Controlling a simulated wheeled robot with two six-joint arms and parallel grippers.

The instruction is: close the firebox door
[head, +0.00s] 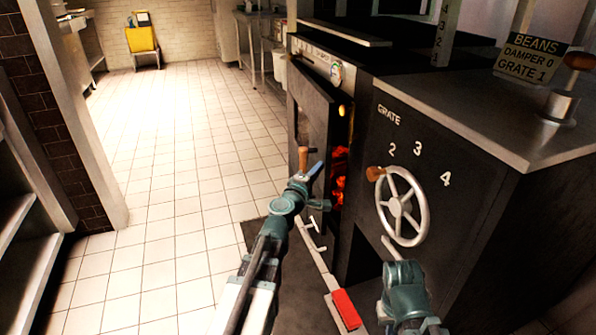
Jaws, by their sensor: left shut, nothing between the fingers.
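The firebox door (312,105) is a dark metal panel on the left front of the black stove. It stands ajar, with glowing orange embers (339,175) showing in the gap at its right. A wooden handle (303,158) sticks up low on the door's side. My left gripper (316,170) is shut and empty, right beside this handle and in front of the door's lower part. I cannot tell whether it touches the door. My right arm is low at the bottom right, below the handwheel; its fingertips are not clear.
A spoked handwheel (402,206) with a wooden knob is on the stove front, by numbers and "GRATE". A red-ended bar (346,309) lies low between my arms. A sign (531,59) stands on the metal top. The tiled floor (170,190) at left is clear.

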